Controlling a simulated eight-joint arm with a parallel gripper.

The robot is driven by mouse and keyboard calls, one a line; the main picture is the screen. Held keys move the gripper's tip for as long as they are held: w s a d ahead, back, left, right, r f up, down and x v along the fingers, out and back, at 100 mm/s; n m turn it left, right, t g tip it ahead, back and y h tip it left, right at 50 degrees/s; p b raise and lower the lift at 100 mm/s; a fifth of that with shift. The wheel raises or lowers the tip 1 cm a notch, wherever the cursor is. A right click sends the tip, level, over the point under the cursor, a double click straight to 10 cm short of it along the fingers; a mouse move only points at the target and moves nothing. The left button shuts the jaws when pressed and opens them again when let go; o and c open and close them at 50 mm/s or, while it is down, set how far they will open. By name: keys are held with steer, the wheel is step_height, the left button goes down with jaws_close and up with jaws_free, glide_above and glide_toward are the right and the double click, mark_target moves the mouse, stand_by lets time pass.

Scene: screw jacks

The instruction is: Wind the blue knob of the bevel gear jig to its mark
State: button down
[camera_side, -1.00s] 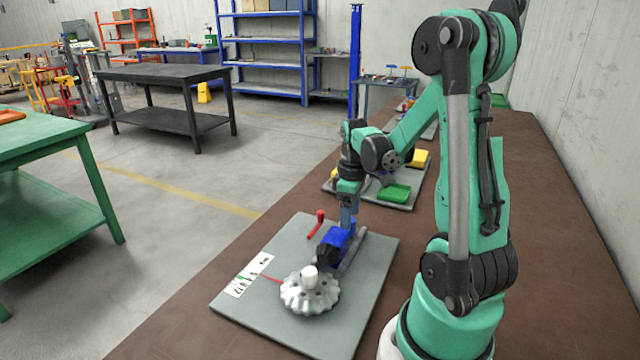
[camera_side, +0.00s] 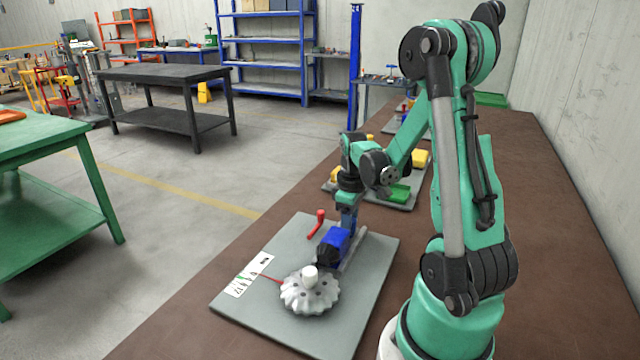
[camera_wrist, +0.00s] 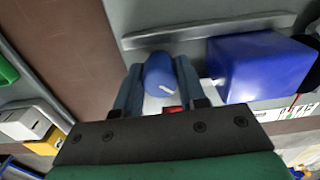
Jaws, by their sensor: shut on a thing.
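The bevel gear jig is a grey plate (camera_side: 262,316) carrying a blue block (camera_side: 334,241), a pale toothed gear (camera_side: 316,303) with a white hub, and a red pointer (camera_side: 271,278). The pointer lies toward a white scale card (camera_side: 244,280) with dark and green marks. In the wrist view, the blue knob (camera_wrist: 159,72) with a white line sits between the fingers of my gripper (camera_wrist: 160,84), which are shut on it. The blue block (camera_wrist: 258,68) is just to its right. In the side view, my gripper (camera_side: 348,222) hides the knob behind the block.
A red crank-shaped handle (camera_side: 316,224) stands at the plate's left edge. Behind my gripper, another grey plate holds green (camera_side: 399,193) and yellow blocks. The brown table (camera_side: 540,250) is clear to the right.

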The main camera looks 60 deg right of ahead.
steer(key=shift+m, duration=1.2)
steer(key=c, duration=0.5)
jaws_free()
steer(key=shift+r, duration=2.85)
steer(key=w+a+r+t, duration=0.2)
steer(key=a, duration=0.5)
steer(key=w+a+r+n+t, duration=0.1)
steer(key=a+t, duration=0.1)
steer(key=a, duration=0.5)
steer(key=w+a+r+n+t, duration=0.1)
steer(key=w+a+r+t, duration=0.1)
steer(key=a, duration=0.5)
steer(key=shift+w+a+r+t, duration=0.15)
steer(key=shift+w+r+t, duration=0.2)
steer(key=shift+t, duration=0.25)
